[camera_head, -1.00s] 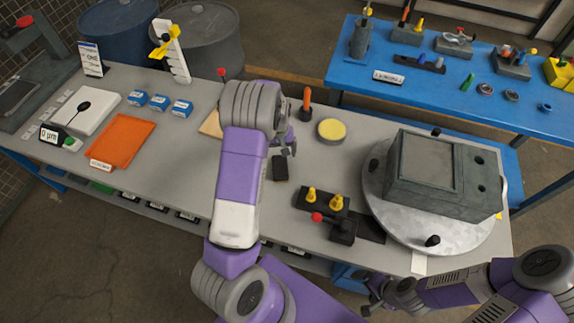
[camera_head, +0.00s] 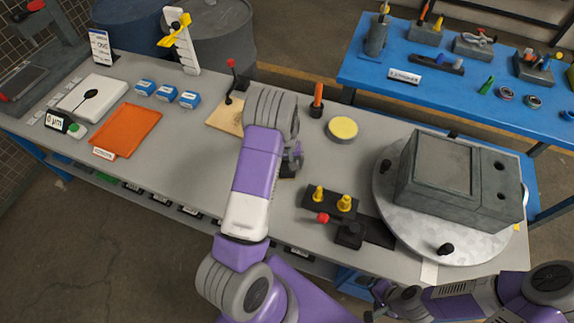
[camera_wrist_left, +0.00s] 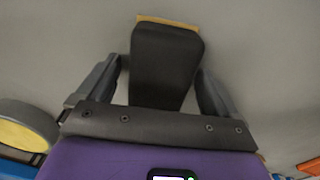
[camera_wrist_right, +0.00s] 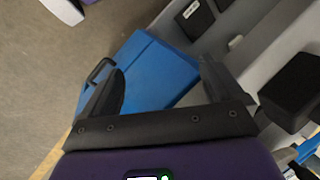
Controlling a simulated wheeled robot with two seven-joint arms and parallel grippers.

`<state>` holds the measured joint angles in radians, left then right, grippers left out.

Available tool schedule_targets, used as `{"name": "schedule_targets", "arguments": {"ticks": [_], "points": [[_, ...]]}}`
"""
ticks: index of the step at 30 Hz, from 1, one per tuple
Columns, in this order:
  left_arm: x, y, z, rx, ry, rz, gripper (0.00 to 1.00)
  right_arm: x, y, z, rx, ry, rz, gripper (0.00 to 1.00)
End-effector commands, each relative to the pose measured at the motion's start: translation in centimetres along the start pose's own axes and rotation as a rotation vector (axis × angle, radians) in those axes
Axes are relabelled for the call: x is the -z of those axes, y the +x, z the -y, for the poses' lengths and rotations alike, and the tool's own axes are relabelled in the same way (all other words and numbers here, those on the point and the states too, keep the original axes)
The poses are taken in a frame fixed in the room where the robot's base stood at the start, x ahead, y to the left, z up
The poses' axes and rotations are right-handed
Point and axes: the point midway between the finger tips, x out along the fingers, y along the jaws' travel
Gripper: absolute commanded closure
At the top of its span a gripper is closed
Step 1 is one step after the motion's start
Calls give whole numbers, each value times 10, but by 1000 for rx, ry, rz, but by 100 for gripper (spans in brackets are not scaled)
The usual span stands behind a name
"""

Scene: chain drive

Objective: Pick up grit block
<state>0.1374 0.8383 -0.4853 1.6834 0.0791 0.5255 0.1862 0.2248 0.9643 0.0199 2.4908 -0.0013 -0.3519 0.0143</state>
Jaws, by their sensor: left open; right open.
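The grit block, a dark block with a tan strip along its far edge, shows in the left wrist view (camera_wrist_left: 165,65). It lies between the two fingers of my open left gripper (camera_wrist_left: 160,88), with a gap on each side at the tips. In the head view my left gripper (camera_head: 293,158) is over the block (camera_head: 288,171), which is mostly hidden. My right gripper (camera_wrist_right: 160,88) is open and empty, off the bench's front edge at the lower right of the head view.
A yellow-topped round pad (camera_head: 342,129) and an orange-handled tool (camera_head: 318,100) stand beyond the left gripper. A black fixture with yellow knobs (camera_head: 330,203) sits to its right, before a round turntable (camera_head: 404,237) bearing a grey housing (camera_head: 450,180). An orange mat (camera_head: 126,130) lies left.

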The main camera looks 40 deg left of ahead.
Motion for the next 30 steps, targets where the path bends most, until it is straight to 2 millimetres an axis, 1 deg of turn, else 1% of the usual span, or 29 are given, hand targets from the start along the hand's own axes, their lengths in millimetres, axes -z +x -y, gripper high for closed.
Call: {"name": "schedule_targets", "arguments": {"ticks": [1, 6, 7, 18, 19, 26, 29, 30], "points": [[0, 2, 0, -1, 0, 0, 6, 0, 0, 0, 0, 0, 0, 6], [0, 2, 0, -1, 1, -1, 6, 0, 0, 0, 0, 0, 0, 6], [0, 2, 0, -1, 0, -1, 9, 0, 0, 0, 0, 0, 0, 6], [0, 2, 0, -1, 0, -1, 66, 0, 0, 0, 0, 0, 0, 6], [1, 1, -1, -1, 0, -2, 69, 0, 0, 0, 0, 0, 0, 6], [1, -1, -1, -1, 0, -3, 69, 0, 0, 0, 0, 0, 0, 6], [1, -10, -1, -2, 1, -5, 69, 0, -1, 0, 0, 0, 0, 6], [1, -17, -1, -2, 1, -5, 69, 0, -2, 1, 0, 0, 0, 6]]}}
